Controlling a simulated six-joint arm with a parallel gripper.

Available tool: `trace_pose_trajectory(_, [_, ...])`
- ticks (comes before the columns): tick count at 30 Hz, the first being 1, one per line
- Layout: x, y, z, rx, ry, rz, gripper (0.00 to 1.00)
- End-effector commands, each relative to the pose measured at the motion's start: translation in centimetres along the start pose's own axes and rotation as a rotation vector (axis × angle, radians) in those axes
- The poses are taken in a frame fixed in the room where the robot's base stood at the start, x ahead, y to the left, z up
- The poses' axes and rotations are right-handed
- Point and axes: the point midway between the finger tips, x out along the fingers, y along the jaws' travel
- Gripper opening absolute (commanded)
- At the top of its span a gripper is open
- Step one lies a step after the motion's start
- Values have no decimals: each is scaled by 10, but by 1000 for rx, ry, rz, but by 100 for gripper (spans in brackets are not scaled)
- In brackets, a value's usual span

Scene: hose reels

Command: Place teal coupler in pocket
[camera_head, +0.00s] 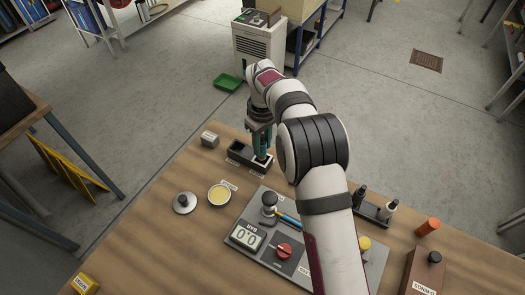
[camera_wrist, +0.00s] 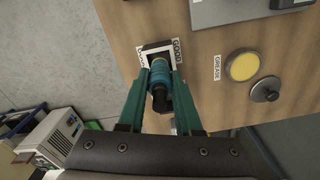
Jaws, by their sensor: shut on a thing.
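The teal coupler (camera_wrist: 159,72) is a blue-teal ringed cylinder with a black end toward the wrist camera. My gripper (camera_wrist: 158,84) is shut on it, one teal finger on each side. The coupler's far end is over or in the dark pocket (camera_wrist: 147,49), which has a pale border and a GOOD label (camera_wrist: 177,50). I cannot tell how deep the end sits, because the coupler hides much of the pocket. In the head view my gripper (camera_head: 262,154) points down at the right end of the black pocket tray (camera_head: 238,156) near the table's far edge.
A yellow grease dish (camera_head: 219,194) and a round metal lid with a black knob (camera_head: 184,203) stand left of the grey test panel (camera_head: 262,213). A small grey block (camera_head: 209,140) is left of the tray. A black rack (camera_head: 372,211) stands right of my arm.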

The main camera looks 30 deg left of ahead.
Motion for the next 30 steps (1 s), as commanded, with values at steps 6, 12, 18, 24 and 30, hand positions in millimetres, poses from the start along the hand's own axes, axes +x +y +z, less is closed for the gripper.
trace_pose_trajectory(6, [33, 0, 0, 1, -1, -2, 0])
trace_pose_trajectory(12, [33, 0, 1, 2, 0, -1, 0])
trace_pose_trajectory(18, [36, 0, 1, 1, -1, -1, 46])
trace_pose_trajectory(24, [36, 0, 1, 2, -1, -1, 63])
trace_pose_trajectory(30, [33, 0, 1, 2, 0, -1, 63])
